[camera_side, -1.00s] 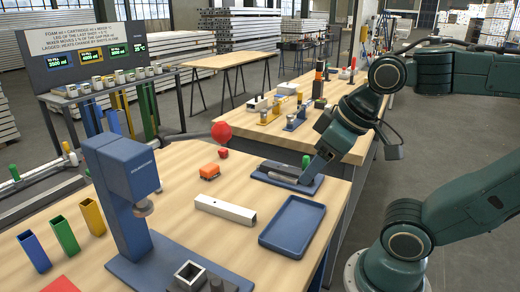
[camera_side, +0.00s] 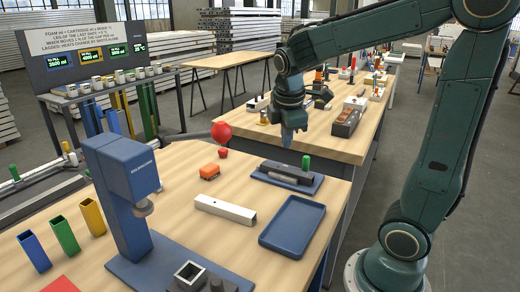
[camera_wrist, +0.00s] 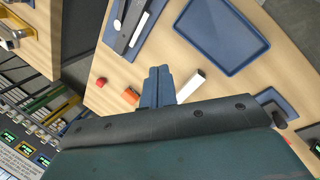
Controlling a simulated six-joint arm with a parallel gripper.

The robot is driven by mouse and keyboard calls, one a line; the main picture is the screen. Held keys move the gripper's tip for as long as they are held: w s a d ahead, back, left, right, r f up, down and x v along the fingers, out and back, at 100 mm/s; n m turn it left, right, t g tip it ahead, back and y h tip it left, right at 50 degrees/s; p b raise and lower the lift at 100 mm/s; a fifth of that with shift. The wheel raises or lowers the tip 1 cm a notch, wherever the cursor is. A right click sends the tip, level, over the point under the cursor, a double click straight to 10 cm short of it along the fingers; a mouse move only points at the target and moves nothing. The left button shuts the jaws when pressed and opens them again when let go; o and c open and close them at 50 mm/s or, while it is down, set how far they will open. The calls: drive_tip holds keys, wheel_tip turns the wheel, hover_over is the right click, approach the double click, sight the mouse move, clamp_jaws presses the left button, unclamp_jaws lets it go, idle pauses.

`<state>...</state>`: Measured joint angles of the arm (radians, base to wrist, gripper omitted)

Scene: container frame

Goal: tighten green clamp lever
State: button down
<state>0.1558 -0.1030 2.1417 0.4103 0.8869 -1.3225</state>
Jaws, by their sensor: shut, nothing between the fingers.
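The green clamp lever (camera_side: 306,163) stands upright beside a dark grey block (camera_side: 284,171) on a blue base plate (camera_side: 309,189), near the right edge of the front table. My gripper (camera_side: 288,143) hangs above and behind this fixture in the side view, pointing down and apart from the lever. Its blue fingers (camera_wrist: 158,72) are shut together and empty in the wrist view. Part of the fixture (camera_wrist: 127,25) shows at the top of the wrist view; I cannot make out the green lever there.
A blue tray (camera_side: 292,226), a white square tube (camera_side: 225,210), an orange block (camera_side: 209,171) and a blue press (camera_side: 122,185) with a red ball-ended handle (camera_side: 221,132) stand on the front table. A second table (camera_side: 345,148) behind carries several fixtures. Bare wood lies between the parts.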

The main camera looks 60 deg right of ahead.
sight(295, 173)
drive_tip(key=w+d+f+n+g+h, duration=0.1)
drive_tip(key=w+d+f+n+g, duration=0.1)
drive_tip(key=d+f+n, duration=0.3)
drive_tip(key=shift+w+d+g, duration=0.4)
drive_tip(key=shift+w+d, duration=0.5)
drive_tip(key=shift+d, duration=0.2)
drive_tip(key=shift+f, duration=0.1)
drive_tip(key=x, duration=1)
drive_tip(key=shift+s+f, duration=0.1)
drive_tip(key=shift+s, duration=0.05)
drive_tip(key=shift+s+d, duration=0.25)
drive_tip(key=shift+d, duration=0.75)
drive_tip(key=shift+s+d, duration=0.25)
drive_tip(key=shift+d, duration=0.6)
